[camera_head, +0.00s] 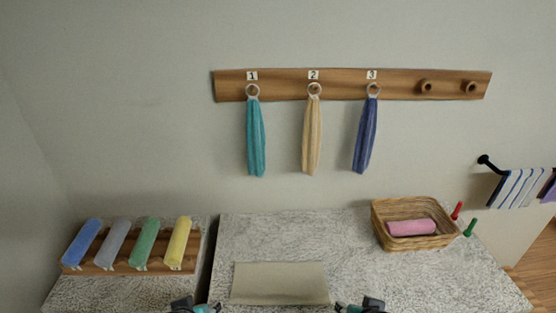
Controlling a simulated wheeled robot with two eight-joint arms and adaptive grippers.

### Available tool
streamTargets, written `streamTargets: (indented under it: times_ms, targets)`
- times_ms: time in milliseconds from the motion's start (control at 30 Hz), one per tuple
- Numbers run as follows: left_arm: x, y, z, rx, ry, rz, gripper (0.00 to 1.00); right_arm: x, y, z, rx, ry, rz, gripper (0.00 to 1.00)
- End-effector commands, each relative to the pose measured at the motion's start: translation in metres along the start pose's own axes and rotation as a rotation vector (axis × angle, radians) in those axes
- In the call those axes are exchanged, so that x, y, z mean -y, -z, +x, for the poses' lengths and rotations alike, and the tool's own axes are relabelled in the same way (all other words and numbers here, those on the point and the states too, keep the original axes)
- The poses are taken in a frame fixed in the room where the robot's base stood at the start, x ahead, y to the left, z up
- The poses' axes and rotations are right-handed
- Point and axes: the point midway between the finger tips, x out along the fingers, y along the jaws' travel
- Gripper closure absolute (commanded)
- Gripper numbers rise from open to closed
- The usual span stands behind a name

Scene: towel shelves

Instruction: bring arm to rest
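My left gripper (194,305) shows at the bottom edge, left of centre, over the counter near the gap between the two counter parts. My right gripper (360,305) shows at the bottom edge, right of centre. Only the ends of both grippers are in view, apart from the towels and basket. The rest of each arm is cut off by the frame. I see nothing held in either one, but their finger openings are too small and cut off to judge.
A wooden rack (400,84) holds hanging teal (256,140), cream (312,138) and blue (365,138) towels. A basket (380,212) holds a pink roll (411,228). Several rolled towels lie on a wooden tray (130,270). A beige mat (280,283) lies between my grippers.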

Motion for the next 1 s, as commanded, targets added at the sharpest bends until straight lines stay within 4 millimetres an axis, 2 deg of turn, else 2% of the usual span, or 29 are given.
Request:
streamTargets:
  times_ms: [100,300,1000]
  targets:
    - [0.0069,-0.0016,0.0044,0.024,-0.009,0.159,0.62,-0.0067,-0.0016,0.0044,0.024,0.010,-0.154,0.62]
    - [0.0098,-0.0033,0.0071,0.039,-0.023,0.285,0.62,-0.0099,-0.0033,0.0071,0.039,0.023,-0.277,0.62]
    - [0.0097,-0.0035,0.0072,0.040,-0.024,0.294,0.62,-0.0097,-0.0035,0.0071,0.039,0.024,-0.285,0.62]
